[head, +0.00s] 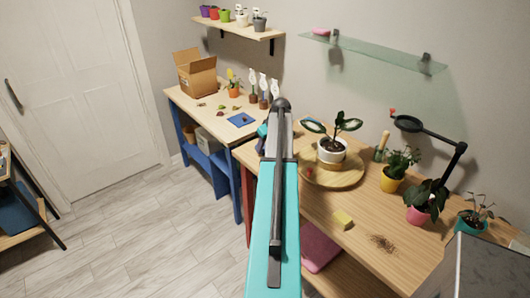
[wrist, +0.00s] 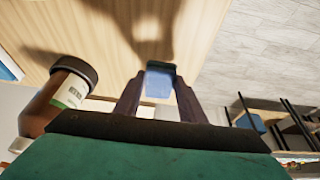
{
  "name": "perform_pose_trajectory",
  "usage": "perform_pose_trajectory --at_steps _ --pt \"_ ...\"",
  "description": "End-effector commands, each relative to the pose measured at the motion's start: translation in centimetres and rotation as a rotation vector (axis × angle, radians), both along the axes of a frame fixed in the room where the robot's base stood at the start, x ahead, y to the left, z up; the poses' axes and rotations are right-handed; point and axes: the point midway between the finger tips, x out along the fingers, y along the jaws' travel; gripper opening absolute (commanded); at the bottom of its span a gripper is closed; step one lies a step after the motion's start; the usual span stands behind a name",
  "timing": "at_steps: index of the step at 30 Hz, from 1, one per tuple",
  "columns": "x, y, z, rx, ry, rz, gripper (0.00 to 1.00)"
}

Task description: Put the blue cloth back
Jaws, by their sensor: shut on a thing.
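In the wrist view, my gripper (wrist: 160,76) is shut on a small light-blue thing with a dark blue-green edge, seemingly the blue cloth (wrist: 158,87). It is held between the two dark fingers, over a wooden surface. A flat blue square (head: 241,119) lies on the far wooden table with blue legs.
A brown bottle (wrist: 58,95) with a dark cap is close to the gripper at left in the wrist view. A potted plant (head: 332,150) stands on a round wooden board (head: 350,178). A yellow block (head: 343,219) and spilled soil (head: 383,244) lie on the near table. The floor at left is clear.

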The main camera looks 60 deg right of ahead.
Motion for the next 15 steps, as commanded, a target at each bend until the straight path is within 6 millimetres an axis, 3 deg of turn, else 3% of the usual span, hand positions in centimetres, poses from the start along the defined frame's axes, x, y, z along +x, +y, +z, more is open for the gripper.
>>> perform_pose_trajectory --at_steps 15 --pt "0.0 0.0 -3.2 0.001 0.001 0.001 0.16"
